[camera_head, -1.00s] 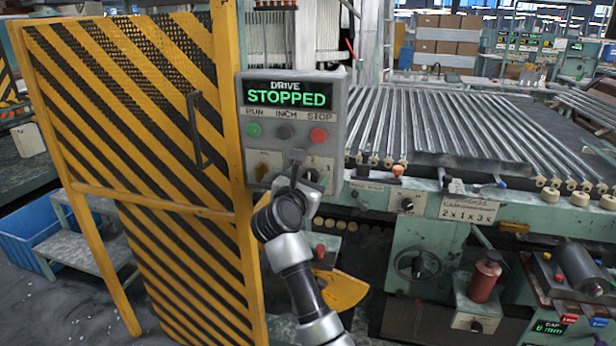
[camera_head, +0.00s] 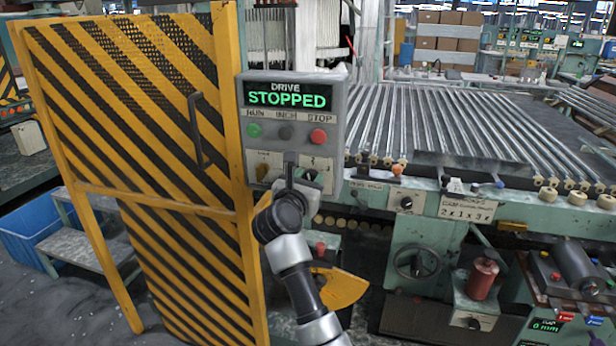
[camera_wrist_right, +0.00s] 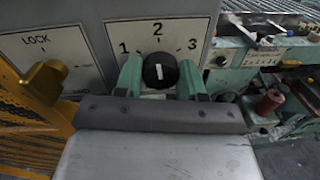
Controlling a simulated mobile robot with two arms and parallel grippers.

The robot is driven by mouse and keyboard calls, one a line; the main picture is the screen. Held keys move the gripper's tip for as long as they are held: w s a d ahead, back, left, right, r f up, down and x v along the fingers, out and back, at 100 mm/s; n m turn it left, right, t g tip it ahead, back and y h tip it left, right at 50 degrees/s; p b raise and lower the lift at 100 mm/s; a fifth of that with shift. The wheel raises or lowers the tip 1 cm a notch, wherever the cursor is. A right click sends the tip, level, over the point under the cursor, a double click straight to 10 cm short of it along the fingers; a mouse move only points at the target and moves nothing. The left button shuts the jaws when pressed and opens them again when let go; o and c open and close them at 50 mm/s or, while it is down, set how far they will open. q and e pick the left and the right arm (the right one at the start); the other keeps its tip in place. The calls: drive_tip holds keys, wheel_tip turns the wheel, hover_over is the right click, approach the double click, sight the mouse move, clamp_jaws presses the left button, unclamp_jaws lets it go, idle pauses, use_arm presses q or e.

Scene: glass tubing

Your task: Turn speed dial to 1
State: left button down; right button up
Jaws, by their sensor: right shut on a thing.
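The speed dial (camera_wrist_right: 160,71) is a black round knob on a white plate marked 1, 2 and 3. In the right wrist view its short white mark stands about upright, toward the 2. My right gripper (camera_wrist_right: 160,80) has one green finger on each side of the dial and is shut on it. In the head view the right gripper (camera_head: 303,176) is at the lower right of the grey control box (camera_head: 342,120) and partly hides the dial. The display (camera_head: 288,97) reads DRIVE STOPPED. My left gripper is not in view.
A brass lock knob (camera_wrist_right: 42,82) sits left of the dial. Green, black and red (camera_head: 318,136) buttons are above it on the box. A yellow-and-black striped guard (camera_head: 150,130) stands close on the left. A bed of glass tubes (camera_head: 450,120) lies to the right.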

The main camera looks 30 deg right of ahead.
drive_tip(key=n+p, duration=0.8)
drive_tip(key=shift+r+t, duration=0.2)
drive_tip(key=shift+t, duration=0.2)
drive_tip(key=shift+f+n+p, duration=0.2)
drive_tip(key=shift+n+p, duration=1.2)
drive_tip(key=o, duration=0.9)
drive_tip(key=shift+f, duration=0.1)
